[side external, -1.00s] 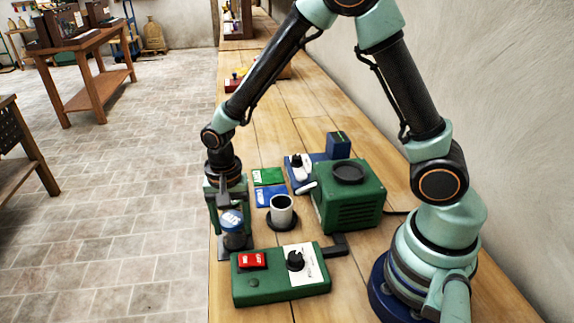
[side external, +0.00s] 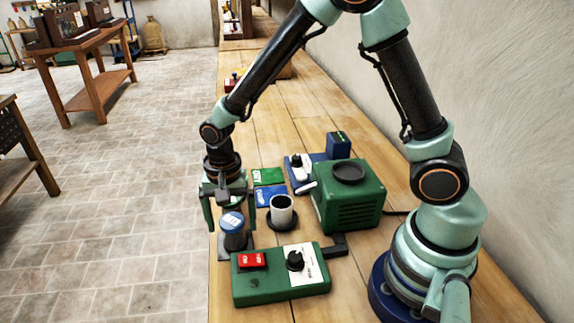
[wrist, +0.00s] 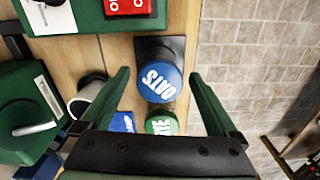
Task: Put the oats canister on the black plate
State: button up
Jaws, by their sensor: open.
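The oats canister (side external: 233,238) is grey with a blue lid and stands upright on the dark square plate (side external: 221,246). In the wrist view its lettered lid (wrist: 160,82) covers part of the plate (wrist: 171,43). My gripper (side external: 229,226) is open, its green fingers to either side and just behind the canister in the side view. In the wrist view the fingertips of my gripper (wrist: 159,75) flank the lid with a gap on both sides. I cannot tell their exact height against the lid.
A green-lidded canister (wrist: 162,123) stands behind the oats canister. A white cup (side external: 281,209) on a dark round saucer, a green control box (side external: 270,285) with a red switch, and a green machine (side external: 350,205) stand close by. The bench edge is at the left.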

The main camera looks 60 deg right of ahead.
aim_at(232, 220)
notch_tip(232, 220, up, 11)
jog(key=s+d+r+n+t, duration=0.5)
jog(key=s+d+r+n, duration=0.3)
jog(key=d+r+n, duration=0.1)
jog(key=shift+s+d+n+t, duration=0.3)
jog(key=shift+n, duration=0.3)
